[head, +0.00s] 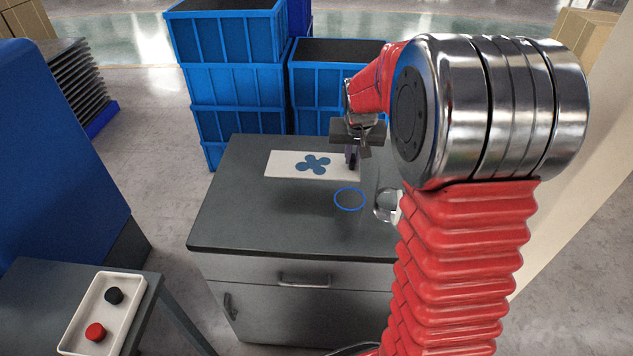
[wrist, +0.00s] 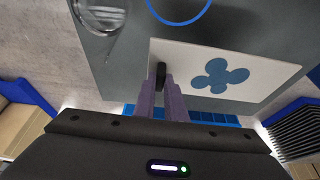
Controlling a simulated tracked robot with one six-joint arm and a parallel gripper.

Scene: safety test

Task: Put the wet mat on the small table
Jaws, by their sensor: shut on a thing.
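The mat (head: 285,168) is a white rectangle with a blue splash-shaped mark. It appears to lie flat on the dark grey cabinet top; the wrist view shows it too (wrist: 265,60). My gripper (head: 351,160) points down at the mat's right end. In the wrist view its fingers (wrist: 164,82) are closed on a small black tab (wrist: 160,72) at the mat's edge. The small grey table (head: 40,290) stands at the lower left, apart from the cabinet. My arm hides part of the cabinet's right side.
On the cabinet (head: 260,225) a blue ring (head: 349,199) is marked, with a clear glass (head: 386,205) to its right. Blue crates (head: 235,90) stand behind the cabinet.

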